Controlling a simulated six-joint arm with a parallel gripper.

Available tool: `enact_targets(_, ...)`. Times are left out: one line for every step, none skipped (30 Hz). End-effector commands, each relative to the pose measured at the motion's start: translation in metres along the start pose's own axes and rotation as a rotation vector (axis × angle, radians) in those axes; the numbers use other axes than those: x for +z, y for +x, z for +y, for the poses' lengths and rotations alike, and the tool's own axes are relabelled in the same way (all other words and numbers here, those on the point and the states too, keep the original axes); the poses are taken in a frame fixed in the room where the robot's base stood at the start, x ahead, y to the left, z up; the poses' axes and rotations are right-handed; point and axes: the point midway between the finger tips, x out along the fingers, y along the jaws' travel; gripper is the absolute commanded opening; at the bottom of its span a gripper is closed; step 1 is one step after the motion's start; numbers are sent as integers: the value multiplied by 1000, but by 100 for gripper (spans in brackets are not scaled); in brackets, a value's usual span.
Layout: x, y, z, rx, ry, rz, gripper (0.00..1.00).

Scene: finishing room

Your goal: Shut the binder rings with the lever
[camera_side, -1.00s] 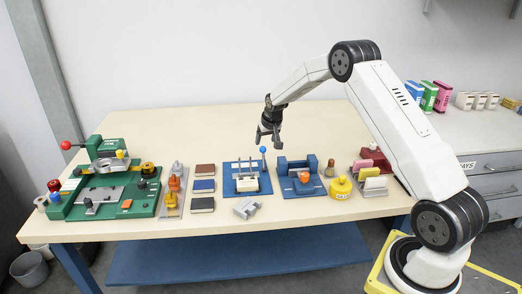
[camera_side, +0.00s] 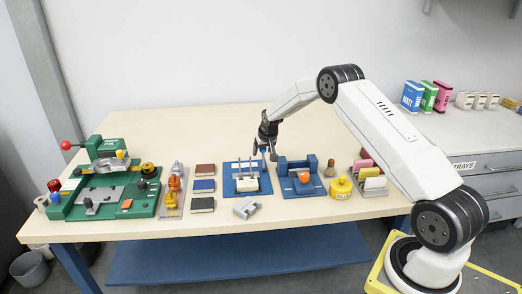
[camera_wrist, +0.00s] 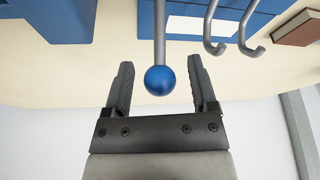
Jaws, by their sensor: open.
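The ring fixture is a blue base plate (camera_side: 231,187) with a pale block (camera_side: 247,184) on it, in the middle of the table in the side view. Grey hooked rings (camera_wrist: 212,30) show in the wrist view, their ends curling free. The lever is a grey rod (camera_wrist: 160,35) ending in a blue ball (camera_wrist: 159,81). My gripper (camera_side: 264,152) is at the lever's top in the side view. In the wrist view the ball lies between the open fingers (camera_wrist: 160,68), with a visible gap on each side. The lever's foot is out of the wrist view.
A blue fixture with an orange part (camera_side: 304,177) stands close on the right. A grey block (camera_side: 246,208) lies in front. Small books (camera_side: 204,185) are at left, beyond them a green machine (camera_side: 138,205). The table behind is clear.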

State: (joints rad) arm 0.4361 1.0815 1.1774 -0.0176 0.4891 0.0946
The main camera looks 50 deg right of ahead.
Motion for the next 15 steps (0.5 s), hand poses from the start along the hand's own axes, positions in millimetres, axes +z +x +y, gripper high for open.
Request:
enact_targets(0, 0, 0, 0, 0, 0, 74)
enact_targets(0, 0, 0, 0, 0, 0, 74)
enact_targets(0, 0, 0, 0, 0, 0, 71)
enact_targets(0, 0, 0, 0, 0, 0, 61)
enact_targets(0, 0, 0, 0, 0, 0, 52)
enact_targets(0, 0, 0, 0, 0, 0, 39)
enact_targets(0, 0, 0, 0, 0, 0, 29)
enact_targets(0, 0, 0, 0, 0, 0, 20)
enact_targets(0, 0, 0, 0, 0, 0, 7)
enact_targets(0, 0, 0, 0, 0, 0, 0)
enact_targets(0, 0, 0, 0, 0, 0, 0)
enact_targets(0, 0, 0, 0, 0, 0, 0)
enact_targets(0, 0, 0, 0, 0, 0, 0)
enact_targets(0, 0, 0, 0, 0, 0, 0)
enact_targets(0, 0, 0, 0, 0, 0, 0)
